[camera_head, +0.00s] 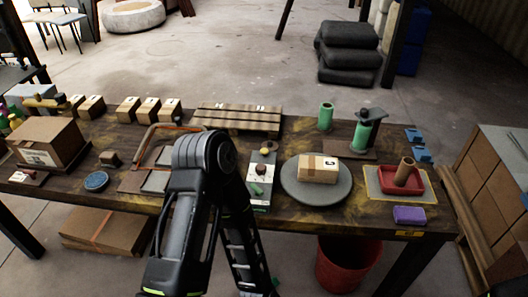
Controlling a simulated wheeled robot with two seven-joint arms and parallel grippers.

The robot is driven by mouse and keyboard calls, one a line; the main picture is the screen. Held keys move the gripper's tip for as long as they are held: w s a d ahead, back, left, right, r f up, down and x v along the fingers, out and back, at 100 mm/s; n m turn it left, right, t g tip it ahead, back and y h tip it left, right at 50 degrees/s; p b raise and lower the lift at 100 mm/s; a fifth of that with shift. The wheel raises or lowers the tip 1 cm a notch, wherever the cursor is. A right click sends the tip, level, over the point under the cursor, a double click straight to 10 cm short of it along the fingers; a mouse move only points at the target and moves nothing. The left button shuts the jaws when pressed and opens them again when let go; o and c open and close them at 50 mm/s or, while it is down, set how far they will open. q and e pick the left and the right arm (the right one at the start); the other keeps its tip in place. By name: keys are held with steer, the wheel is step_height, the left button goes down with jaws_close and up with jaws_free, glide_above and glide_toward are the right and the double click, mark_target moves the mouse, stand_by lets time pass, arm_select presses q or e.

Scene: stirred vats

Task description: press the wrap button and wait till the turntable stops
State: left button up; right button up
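The turntable (316,197) is a round grey disc on the right half of the table. A small taped cardboard box (318,168) lies on it. Left of the turntable is a narrow pale control panel (263,158) with a dark knob-like piece (261,168) and a green piece (257,189). I cannot tell which part is the wrap button. One of my black arms rises at the bottom centre, bends at the table's front and runs back down. It hides part of the panel's left surroundings. Neither gripper shows. One frame does not show whether the turntable is turning.
A green roll (326,116) and another on a stand (362,135) are behind the turntable. A red tray (401,182) with a brown tube and a purple block (409,215) are right. A pallet (236,119) is behind the panel. A large box (47,143) stands left.

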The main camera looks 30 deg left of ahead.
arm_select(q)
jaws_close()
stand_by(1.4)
